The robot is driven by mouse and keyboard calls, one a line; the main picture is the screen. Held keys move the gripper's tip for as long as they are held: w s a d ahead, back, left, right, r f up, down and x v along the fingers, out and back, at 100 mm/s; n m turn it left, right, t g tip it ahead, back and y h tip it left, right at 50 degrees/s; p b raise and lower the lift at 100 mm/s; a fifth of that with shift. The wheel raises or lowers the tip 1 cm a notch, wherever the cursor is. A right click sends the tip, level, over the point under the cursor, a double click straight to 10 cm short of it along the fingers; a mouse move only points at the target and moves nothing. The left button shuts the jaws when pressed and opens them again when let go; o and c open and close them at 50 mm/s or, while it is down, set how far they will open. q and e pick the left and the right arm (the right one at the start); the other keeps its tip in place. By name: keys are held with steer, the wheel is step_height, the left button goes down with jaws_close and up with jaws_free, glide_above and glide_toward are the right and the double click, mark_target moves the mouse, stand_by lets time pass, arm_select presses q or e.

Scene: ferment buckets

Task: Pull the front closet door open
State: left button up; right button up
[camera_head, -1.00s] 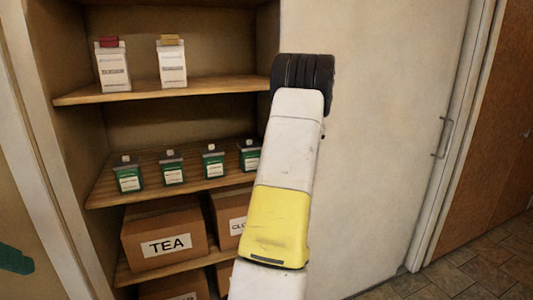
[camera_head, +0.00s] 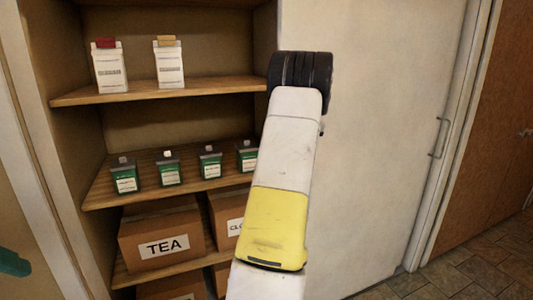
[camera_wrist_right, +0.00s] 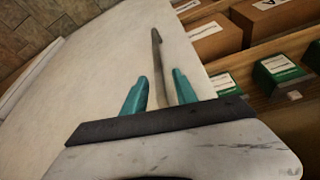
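The white closet door (camera_head: 385,120) stands at the right of the open shelves in the head view. It also fills the left of the right wrist view (camera_wrist_right: 90,70). A metal bar handle (camera_head: 440,138) is near its right edge. My right arm reaches up in front of the door's left edge, and its gripper is hidden behind the wrist there. In the wrist view my right gripper (camera_wrist_right: 159,76) has its teal fingers apart, with a long bar handle (camera_wrist_right: 160,55) between them; contact cannot be told. My left gripper (camera_head: 14,263) shows only as a teal tip at the left edge.
Shelves (camera_head: 150,92) hold white cartons (camera_head: 170,64), several green-labelled jars (camera_head: 168,171) and cardboard boxes, one marked TEA (camera_head: 163,238). A brown wooden door (camera_head: 490,150) stands at the far right. Tiled floor (camera_head: 455,280) is bare at lower right.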

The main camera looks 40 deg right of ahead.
steer(key=v, duration=0.6)
steer(key=shift+r, duration=0.15)
steer(key=a+r+n+t+y, duration=0.1)
steer(key=a+r, duration=0.2)
steer(key=a, duration=1.3)
steer(key=a+r+n+t+y, duration=0.15)
steer(key=a+r, duration=0.25)
steer(key=a, duration=1.3)
steer(key=s+a+f+n+y, duration=0.1)
steer(key=s+a+f, duration=0.2)
steer(key=s+a, duration=0.5)
steer(key=s+a+f+n+y, duration=0.1)
steer(key=s+a+f, duration=0.3)
steer(key=s+a, duration=0.4)
steer(key=a+n, duration=0.1)
steer(key=a, duration=0.3)
steer(key=shift+s, duration=0.2)
steer(key=shift+n, duration=0.25)
